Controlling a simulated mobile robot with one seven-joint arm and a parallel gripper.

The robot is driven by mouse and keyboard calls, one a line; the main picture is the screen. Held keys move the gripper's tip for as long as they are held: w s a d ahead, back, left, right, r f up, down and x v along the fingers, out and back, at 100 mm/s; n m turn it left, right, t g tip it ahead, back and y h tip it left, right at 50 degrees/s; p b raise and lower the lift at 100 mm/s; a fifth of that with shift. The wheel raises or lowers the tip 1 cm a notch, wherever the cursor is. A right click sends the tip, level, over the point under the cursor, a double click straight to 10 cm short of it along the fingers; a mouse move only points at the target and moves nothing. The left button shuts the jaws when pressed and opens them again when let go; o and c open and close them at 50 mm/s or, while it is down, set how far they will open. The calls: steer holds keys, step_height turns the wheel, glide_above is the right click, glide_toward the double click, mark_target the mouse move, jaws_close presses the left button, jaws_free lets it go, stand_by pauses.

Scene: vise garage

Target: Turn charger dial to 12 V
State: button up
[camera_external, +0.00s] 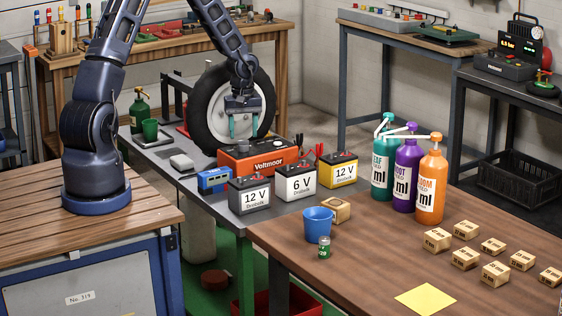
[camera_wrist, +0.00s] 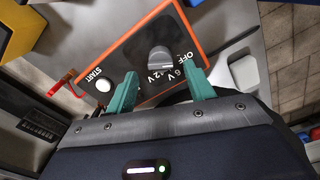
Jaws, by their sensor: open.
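The orange charger (camera_external: 262,161) marked "Voltmoor" stands on the narrow grey bench. In the wrist view its dark top panel (camera_wrist: 125,68) carries a grey dial (camera_wrist: 160,59), a round white START button (camera_wrist: 103,85) and the labels OFF, 6 V and 12 V. I cannot tell for sure which label the dial points at. My gripper (camera_external: 244,132) hangs above the charger, pointing down. In the wrist view its teal fingers (camera_wrist: 161,78) are open and empty, with the dial ahead of and between the tips, apparently not touched.
A wheel (camera_external: 232,108) stands close behind my gripper. Red clamps (camera_external: 319,149) stick up at the right.

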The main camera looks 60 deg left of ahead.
mark_target(243, 145)
steer(key=shift+f, duration=1.85)
steer(key=c, duration=1)
